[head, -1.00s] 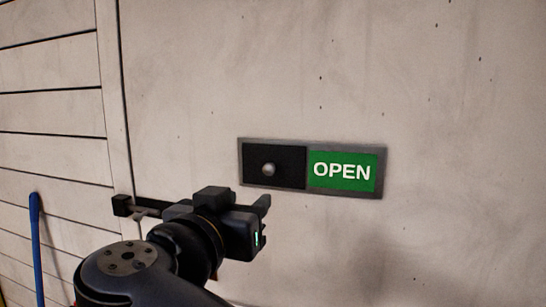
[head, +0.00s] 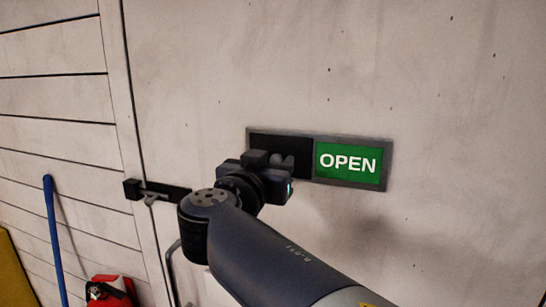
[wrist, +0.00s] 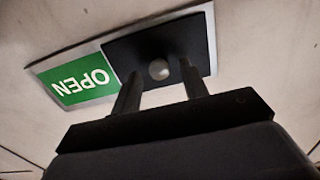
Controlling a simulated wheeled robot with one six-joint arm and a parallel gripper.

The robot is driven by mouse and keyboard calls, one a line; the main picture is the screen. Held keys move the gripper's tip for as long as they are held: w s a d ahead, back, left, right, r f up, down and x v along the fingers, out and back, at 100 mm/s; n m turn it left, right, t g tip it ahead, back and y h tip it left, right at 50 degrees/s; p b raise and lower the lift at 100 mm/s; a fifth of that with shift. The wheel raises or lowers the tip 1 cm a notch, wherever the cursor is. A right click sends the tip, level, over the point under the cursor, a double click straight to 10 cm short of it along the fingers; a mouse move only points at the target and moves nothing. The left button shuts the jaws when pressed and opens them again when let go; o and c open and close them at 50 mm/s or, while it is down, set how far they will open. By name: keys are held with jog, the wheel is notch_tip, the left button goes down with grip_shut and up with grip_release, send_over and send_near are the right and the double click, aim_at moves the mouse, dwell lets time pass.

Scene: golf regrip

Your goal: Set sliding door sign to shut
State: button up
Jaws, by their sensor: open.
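The sliding sign (head: 388,150) is on the pale wall, in a grey frame. Its right half shows a green panel (head: 347,172) reading OPEN. Its left half is a black slider plate (head: 264,141) with a round knob, mostly hidden by my gripper in the head view. My gripper (head: 281,162) is at the black plate. In the wrist view the sign is upside down, with the knob (wrist: 159,69) between the two fingers of my open gripper (wrist: 160,79). I cannot tell whether the fingers touch the knob.
A dark latch bar (head: 160,191) sits on the door edge at left. A blue pole (head: 54,240) leans on the slatted wall, with a red bag (head: 112,291) at lower left. The wall right of the sign is clear.

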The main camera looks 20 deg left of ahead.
grip_shut()
dwell(0.5)
